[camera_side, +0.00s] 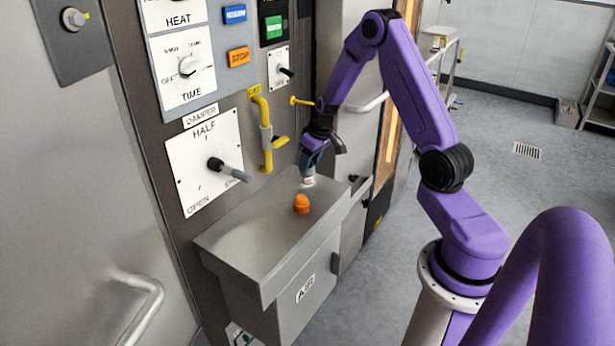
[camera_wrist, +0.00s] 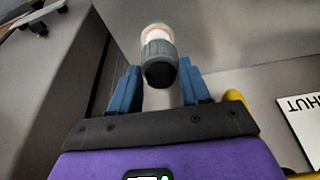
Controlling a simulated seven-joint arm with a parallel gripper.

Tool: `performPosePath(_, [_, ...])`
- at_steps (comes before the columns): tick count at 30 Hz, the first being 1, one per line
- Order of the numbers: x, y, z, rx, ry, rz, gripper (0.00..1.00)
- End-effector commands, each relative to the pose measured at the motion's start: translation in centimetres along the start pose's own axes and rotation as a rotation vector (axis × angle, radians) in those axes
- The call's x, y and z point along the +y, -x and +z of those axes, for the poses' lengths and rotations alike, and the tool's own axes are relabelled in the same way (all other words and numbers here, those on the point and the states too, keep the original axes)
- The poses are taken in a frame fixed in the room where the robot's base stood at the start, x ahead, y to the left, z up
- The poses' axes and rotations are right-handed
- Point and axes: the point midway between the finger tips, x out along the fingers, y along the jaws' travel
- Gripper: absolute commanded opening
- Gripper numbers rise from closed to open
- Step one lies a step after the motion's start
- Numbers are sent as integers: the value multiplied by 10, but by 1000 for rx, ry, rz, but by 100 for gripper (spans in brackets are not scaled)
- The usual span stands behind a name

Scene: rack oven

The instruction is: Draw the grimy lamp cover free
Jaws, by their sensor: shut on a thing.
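My gripper (camera_side: 311,160) points down over the rear part of the steel box top. It is shut on a small piece with a whitish end, which looks like the lamp cover (camera_side: 309,179). In the wrist view the lamp cover (camera_wrist: 158,47) shows a dark grey ribbed collar and a pale, brownish-tinged end pointing away from me. It sits between the two blue fingers of my gripper (camera_wrist: 159,85). I cannot tell whether its pale end touches the box top. An orange domed piece (camera_side: 301,204) stands on the box top, just in front of the held piece.
The steel box (camera_side: 255,235) juts out from the oven front. Above it are a yellow gas pipe with a valve (camera_side: 265,135) and a damper lever (camera_side: 230,170). A door handle (camera_side: 365,103) lies behind my arm. The box top's near-left part is bare.

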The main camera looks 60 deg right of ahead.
Motion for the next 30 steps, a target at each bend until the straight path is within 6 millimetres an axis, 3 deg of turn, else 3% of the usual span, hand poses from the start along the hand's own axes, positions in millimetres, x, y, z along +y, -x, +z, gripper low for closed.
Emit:
performPosePath(18, [0, 35, -11, 1, 0, 0, 10])
performPosePath(30, [0, 38, -12, 0, 1, 0, 10])
